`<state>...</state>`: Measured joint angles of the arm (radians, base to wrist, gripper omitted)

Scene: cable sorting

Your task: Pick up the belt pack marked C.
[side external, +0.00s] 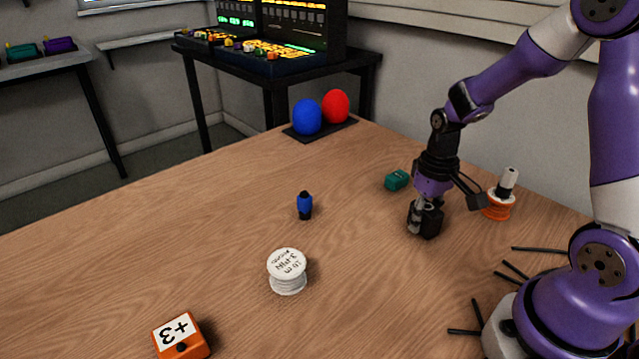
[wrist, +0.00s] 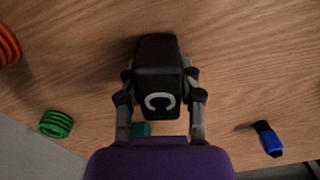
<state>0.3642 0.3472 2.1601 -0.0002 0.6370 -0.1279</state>
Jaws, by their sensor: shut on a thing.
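The belt pack marked C is a black box (wrist: 158,65) with a white letter C on its face, in the middle of the wrist view. My gripper (wrist: 158,88) is shut on it, with one finger against each side. In the side external view my gripper (side external: 426,208) points down at the right of the table, around the black belt pack (side external: 431,222). The pack is at or very near the tabletop; I cannot tell whether it touches. Its far side is partly hidden by the fingers.
A green item (side external: 397,180) lies just behind my gripper, and an orange spool with a white-topped plug (side external: 499,205) stands to its right. A blue connector (side external: 305,205), a white spool (side external: 287,271) and an orange box (side external: 181,337) stand further left. Blue and red balls (side external: 307,117) sit at the back.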

